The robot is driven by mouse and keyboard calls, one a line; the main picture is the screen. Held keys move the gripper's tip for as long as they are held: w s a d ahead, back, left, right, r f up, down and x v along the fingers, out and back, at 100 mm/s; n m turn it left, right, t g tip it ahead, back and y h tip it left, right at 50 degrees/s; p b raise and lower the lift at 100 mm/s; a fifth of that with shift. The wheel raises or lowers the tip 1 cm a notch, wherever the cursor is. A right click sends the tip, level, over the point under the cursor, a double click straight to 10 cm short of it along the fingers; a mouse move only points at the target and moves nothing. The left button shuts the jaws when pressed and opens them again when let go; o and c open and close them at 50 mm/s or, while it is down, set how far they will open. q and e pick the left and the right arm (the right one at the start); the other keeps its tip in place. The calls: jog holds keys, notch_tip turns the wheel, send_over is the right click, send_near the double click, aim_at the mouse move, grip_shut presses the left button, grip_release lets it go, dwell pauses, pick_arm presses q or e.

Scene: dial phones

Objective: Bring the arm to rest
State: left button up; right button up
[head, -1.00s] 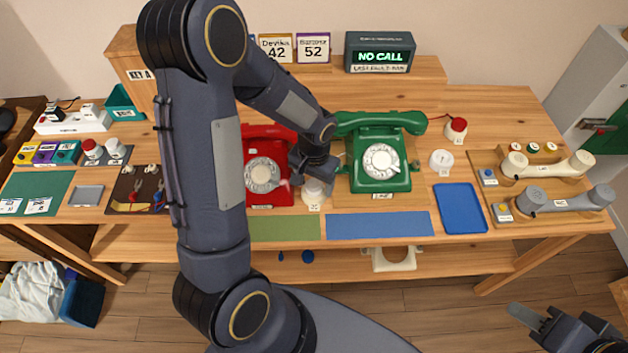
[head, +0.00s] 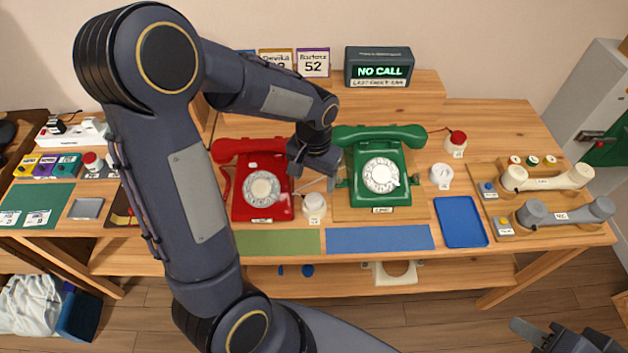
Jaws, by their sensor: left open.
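My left gripper (head: 312,178) is open and hangs over the gap between the red dial phone and the green dial phone, near a small white-topped knob (head: 314,206). Its fingers are partly hidden by its own body, and no object shows in it. My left arm crosses the left half of the head view. The red phone (head: 274,204) has its handset on top. The green phone (head: 372,193) also has its handset on its cradle. My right gripper (head: 532,333) is at the bottom right, off the desk, partly cut by the frame edge; its opening is unclear.
A sign reading NO CALL (head: 379,70) stands on the back shelf. A blue tray (head: 461,222), a white dial knob (head: 440,174) and two loose handsets on a wooden board (head: 500,232) are on the right. Green and blue mats (head: 380,239) line the front edge.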

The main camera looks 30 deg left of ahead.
dwell(0.4)
pick_arm(q)
jog(key=s+d+r+t+h, duration=0.2)
jog(key=s+r, duration=0.3)
jog(key=s, duration=0.3)
jog(key=s+d+r+n+t+h, duration=0.1)
jog(key=s+d+r+t, duration=0.1)
jog(key=s+r, duration=0.4)
jog(key=s+t, duration=0.1)
jog(key=s, duration=0.2)
jog(key=shift+r+t+h, duration=0.2)
jog(key=shift+t+h, duration=0.1)
jog(key=shift+h, duration=0.1)
